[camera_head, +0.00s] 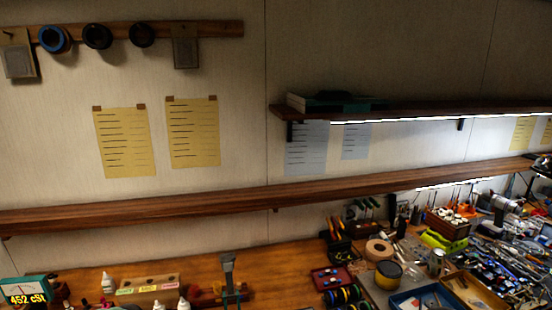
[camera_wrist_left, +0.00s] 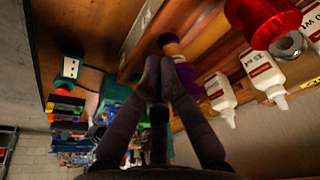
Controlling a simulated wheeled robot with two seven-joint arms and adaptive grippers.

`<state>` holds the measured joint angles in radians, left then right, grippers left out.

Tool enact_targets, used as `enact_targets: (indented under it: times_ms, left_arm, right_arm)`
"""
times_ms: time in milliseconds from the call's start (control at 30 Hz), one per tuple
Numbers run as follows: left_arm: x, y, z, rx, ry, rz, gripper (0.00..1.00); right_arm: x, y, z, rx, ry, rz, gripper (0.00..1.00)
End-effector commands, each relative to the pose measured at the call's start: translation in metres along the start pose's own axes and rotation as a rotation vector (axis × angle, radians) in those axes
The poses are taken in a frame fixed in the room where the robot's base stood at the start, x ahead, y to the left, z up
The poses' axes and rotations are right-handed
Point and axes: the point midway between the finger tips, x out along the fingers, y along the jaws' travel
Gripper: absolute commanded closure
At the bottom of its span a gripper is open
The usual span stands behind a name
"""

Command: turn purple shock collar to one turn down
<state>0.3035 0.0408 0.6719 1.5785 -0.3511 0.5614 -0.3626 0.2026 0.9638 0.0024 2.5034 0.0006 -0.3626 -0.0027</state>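A small purple ring-like part (camera_wrist_left: 187,73), perhaps the shock collar, shows just right of the fingertips, partly hidden by a finger. An orange-brown rounded part (camera_wrist_left: 168,41) lies just beyond the tips. I cannot tell whether the fingers touch either part. The collar cannot be made out in the head view. Neither gripper can be made out there, and my right gripper is in no view.
White bottles (camera_wrist_left: 262,75) and a red cylinder (camera_wrist_left: 262,16) stand right of my left gripper. In the head view, a wooden block (camera_head: 148,291), a grey upright (camera_head: 229,277) and a display reading 452 cSt (camera_head: 25,293) are along the bench. Tools crowd the right; a shelf (camera_head: 200,207) runs above.

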Motion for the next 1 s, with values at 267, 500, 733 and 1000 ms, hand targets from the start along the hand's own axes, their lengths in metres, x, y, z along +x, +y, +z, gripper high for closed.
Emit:
enact_targets:
  times_ms: [267, 500, 733, 1000]
  left_arm:
    - [0.000, -0.003, 0.001, -0.001, -0.001, 0.000, 1.00]
    - [0.000, -0.009, 0.002, -0.001, 0.000, 0.000, 1.00]
    - [0.000, -0.014, 0.001, -0.002, 0.001, 0.000, 1.00]
    - [-0.001, -0.017, -0.002, -0.001, 0.005, -0.003, 1.00]
  right_arm:
    - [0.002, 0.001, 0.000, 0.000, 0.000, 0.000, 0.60]
    - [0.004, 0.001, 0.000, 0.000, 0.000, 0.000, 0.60]
    - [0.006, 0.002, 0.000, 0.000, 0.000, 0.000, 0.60]
    - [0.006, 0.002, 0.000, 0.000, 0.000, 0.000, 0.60]
